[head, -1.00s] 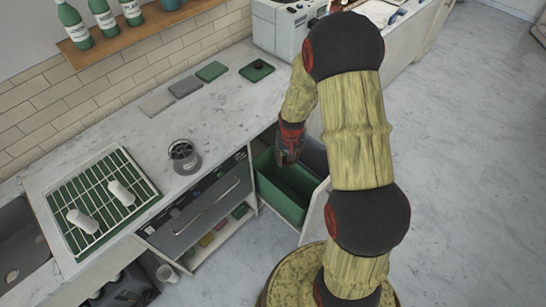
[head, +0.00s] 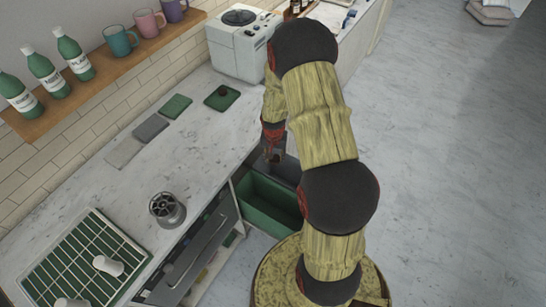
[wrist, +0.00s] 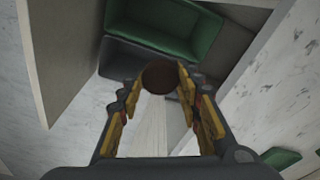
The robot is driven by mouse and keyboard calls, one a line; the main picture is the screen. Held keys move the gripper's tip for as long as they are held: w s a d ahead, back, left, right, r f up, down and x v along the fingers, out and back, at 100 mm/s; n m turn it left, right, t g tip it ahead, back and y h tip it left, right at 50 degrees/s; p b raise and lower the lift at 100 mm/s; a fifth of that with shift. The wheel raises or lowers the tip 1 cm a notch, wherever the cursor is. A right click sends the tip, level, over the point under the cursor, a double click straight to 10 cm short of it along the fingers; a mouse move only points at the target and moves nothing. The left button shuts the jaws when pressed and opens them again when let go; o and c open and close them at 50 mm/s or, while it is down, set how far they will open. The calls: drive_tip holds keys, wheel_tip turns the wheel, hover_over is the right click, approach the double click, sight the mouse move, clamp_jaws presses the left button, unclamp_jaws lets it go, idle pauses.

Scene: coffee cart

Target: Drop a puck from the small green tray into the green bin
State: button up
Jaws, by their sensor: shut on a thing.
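My gripper (head: 273,156) is shut on a dark brown puck (wrist: 160,77), which shows between the fingertips in the wrist view. The green bin (head: 268,207) sits in the pulled-out drawer below the counter; it also shows at the top of the wrist view (wrist: 168,32). In the head view my gripper is above the far end of the bins, beyond the green bin's middle. In the wrist view the puck overlaps the dark grey bin. The small green tray (head: 232,101) is on the counter with another dark puck (head: 222,91) on it.
A dark grey bin (head: 287,172) stands beside the green bin; part is hidden by my arm. A metal cup-like holder (head: 166,209) stands on the counter. Grey and green mats (head: 150,128) lie behind it, and a white machine (head: 240,45) stands at the back.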

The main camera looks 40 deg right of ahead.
sight(275, 164)
drive_tip(key=shift+f+b, duration=1.5)
drive_tip(key=shift+f, duration=1.45)
drive_tip(key=o, duration=1)
drive_tip(key=shift+o, duration=0.2)
drive_tip(key=shift+r, duration=0.1)
drive_tip(key=r, duration=0.8)
drive_tip(key=s+a+r, duration=0.1)
drive_tip(key=r, duration=0.2)
drive_tip(key=shift+a+r, duration=0.1)
drive_tip(key=shift+r, duration=0.3)
